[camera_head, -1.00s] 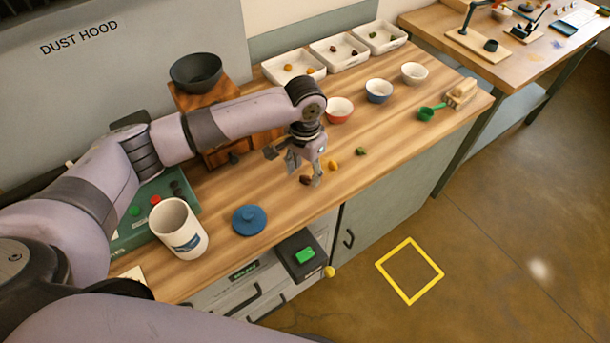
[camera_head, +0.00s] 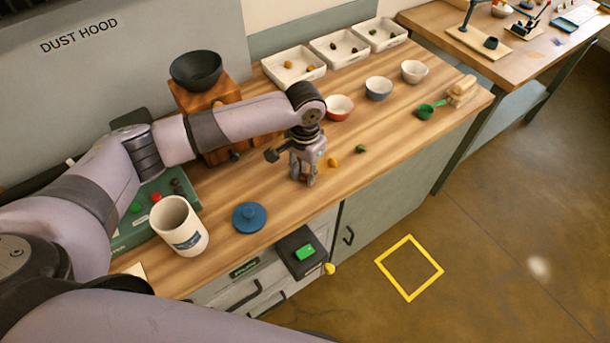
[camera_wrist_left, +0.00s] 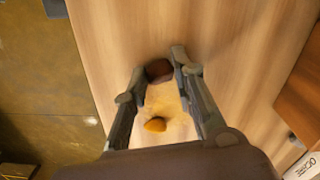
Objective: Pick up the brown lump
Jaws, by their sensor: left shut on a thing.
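The brown lump (camera_wrist_left: 159,70) is between the fingertips of my left gripper (camera_wrist_left: 160,80) in the left wrist view. In the head view the left gripper (camera_head: 305,181) points down at the wooden worktop, and its fingers mostly hide the lump. The left gripper is shut on the brown lump, at or just above the worktop; I cannot tell which. My right gripper is not in view.
A yellow lump (camera_head: 333,162) and a green lump (camera_head: 361,149) lie close to the right. A blue lid (camera_head: 249,218) and a white mug (camera_head: 179,227) stand to the left. Bowls, including a red one (camera_head: 339,108), and white trays (camera_head: 293,66) are behind.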

